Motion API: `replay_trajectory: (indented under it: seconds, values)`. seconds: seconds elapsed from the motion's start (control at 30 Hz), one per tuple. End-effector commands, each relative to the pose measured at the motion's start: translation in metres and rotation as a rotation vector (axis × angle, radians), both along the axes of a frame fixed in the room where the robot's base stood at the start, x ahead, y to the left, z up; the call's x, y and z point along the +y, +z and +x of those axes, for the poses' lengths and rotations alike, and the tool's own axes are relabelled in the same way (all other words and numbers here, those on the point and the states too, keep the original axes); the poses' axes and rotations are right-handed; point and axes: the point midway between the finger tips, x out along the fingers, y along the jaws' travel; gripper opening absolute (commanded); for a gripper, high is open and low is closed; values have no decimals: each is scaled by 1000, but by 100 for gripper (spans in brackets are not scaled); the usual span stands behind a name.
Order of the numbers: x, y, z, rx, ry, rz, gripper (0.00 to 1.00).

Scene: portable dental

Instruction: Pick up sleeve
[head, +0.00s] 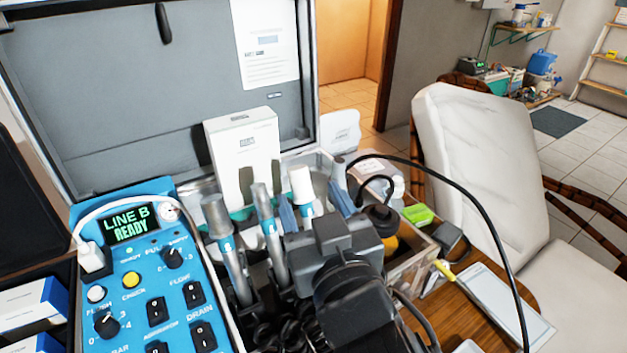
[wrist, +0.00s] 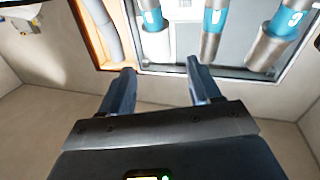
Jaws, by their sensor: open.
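I cannot tell for certain which item is the sleeve. Candidates are the upright cylinders with blue bands in the open case: a grey-topped one at left (head: 217,215), a slimmer one in the middle (head: 264,205) and a white-topped one at right (head: 301,183). Three banded cylinders also show at the top of the wrist view, one at right (wrist: 272,45). My gripper (head: 314,208) is open over the case, its two fingers apart near the white-topped cylinder. In the wrist view my gripper (wrist: 160,70) has nothing between its fingertips. My wrist hides part of the case's contents.
A blue control panel (head: 130,290) reads "LINE B READY". A white box (head: 243,155) stands behind the cylinders, before the raised case lid (head: 90,95). A black cable (head: 480,200) arches at right. A wooden tray, a clipboard (head: 495,300) and a white chair (head: 465,150) lie to the right.

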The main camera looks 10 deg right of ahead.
Motion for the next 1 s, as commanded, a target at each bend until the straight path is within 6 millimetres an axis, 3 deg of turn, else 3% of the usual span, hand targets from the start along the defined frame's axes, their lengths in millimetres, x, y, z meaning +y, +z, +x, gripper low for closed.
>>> replay_trajectory:
  seconds: [0.37,0.63,1.0]
  values:
    - [5,2,35,-2,-2,-2,63]
    - [11,-2,71,-2,-2,-1,63]
    - [12,-4,78,-2,-1,0,60]
